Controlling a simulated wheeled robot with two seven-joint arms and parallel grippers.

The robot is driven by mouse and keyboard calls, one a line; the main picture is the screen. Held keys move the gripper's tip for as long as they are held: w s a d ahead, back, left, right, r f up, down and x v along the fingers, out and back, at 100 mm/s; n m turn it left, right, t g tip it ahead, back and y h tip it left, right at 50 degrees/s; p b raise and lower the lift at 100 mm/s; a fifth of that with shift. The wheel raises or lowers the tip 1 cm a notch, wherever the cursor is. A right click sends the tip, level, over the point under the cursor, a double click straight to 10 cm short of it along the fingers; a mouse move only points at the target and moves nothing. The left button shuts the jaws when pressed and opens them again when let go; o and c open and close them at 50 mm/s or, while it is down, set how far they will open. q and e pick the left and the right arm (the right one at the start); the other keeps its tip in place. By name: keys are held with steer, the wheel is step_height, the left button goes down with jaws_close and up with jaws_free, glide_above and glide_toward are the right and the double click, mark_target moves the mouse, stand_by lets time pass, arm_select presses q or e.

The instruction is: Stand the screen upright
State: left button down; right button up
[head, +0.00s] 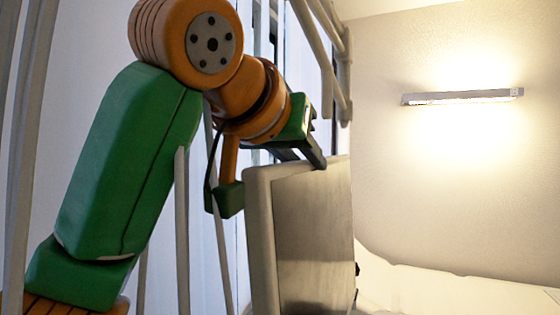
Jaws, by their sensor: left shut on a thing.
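The screen (315,235) is a flat grey panel with a pale rounded frame, in the lower middle of the head view. It stands close to upright, and its lower part is cut off by the picture's bottom edge. My left gripper (311,150), on the green and orange arm from the left, is at the screen's top edge. It is shut on that edge, with a dark finger lying over it. My right gripper is not in view.
Pale tubes (325,55) rise behind my arm, in front of a bluish-white wall. A lit lamp (463,97) is fixed on the right wall. A white, uneven surface (440,288) lies at the lower right. The space right of the screen's upper part looks clear.

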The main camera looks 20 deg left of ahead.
arm_select(q)
steer(key=shift+s+d, duration=0.15)
steer(key=shift+d, duration=0.5)
steer(key=c, duration=0.8)
jaws_free()
steer(key=shift+o, duration=0.8)
steer(key=shift+d, duration=0.15)
steer(key=shift+s+d, duration=0.1)
steer(key=v, duration=0.7)
steer(key=shift+b, duration=0.45)
